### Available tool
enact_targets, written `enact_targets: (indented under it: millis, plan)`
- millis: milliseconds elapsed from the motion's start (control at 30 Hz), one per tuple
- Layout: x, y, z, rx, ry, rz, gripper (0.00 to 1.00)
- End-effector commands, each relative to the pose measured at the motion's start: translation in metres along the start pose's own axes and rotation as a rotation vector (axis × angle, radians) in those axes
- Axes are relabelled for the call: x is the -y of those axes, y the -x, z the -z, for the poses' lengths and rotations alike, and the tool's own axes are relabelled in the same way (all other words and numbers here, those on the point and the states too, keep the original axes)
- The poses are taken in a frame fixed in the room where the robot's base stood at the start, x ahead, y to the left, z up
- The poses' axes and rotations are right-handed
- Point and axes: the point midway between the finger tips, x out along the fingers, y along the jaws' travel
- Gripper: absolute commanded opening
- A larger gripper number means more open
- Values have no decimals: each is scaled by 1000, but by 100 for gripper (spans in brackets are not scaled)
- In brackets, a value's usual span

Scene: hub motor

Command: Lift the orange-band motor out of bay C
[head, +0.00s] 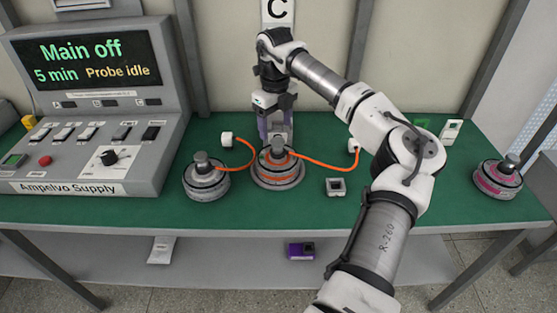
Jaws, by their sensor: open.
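A motor with an orange band (278,176) and a dark upright shaft sits upright in a round base on the green bench, below the sign C (278,12). An orange cable runs from it to a white connector (354,146) at the right. My gripper (275,137) points down, open, just behind the motor's shaft in the picture. Its fingertips are partly hidden, and I cannot tell whether they touch the motor.
A grey motor (206,182) with an orange cable to a white plug (227,139) stands left. A pink-banded motor (497,181) stands far right. The supply console (95,110) reads "Main off", "Probe idle".

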Motion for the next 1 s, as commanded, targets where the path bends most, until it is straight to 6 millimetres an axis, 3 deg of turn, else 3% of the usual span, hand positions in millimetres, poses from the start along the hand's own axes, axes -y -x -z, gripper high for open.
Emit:
enact_targets:
  millis: [133,367,700,967,1000]
  plan:
    - [-1,-22,0,1,2,-3,69]
    - [0,-38,1,1,2,-3,69]
    - [1,-81,5,2,3,-3,69]
    - [1,-86,4,3,3,-1,69]
    - [1,-86,4,3,3,-1,65]
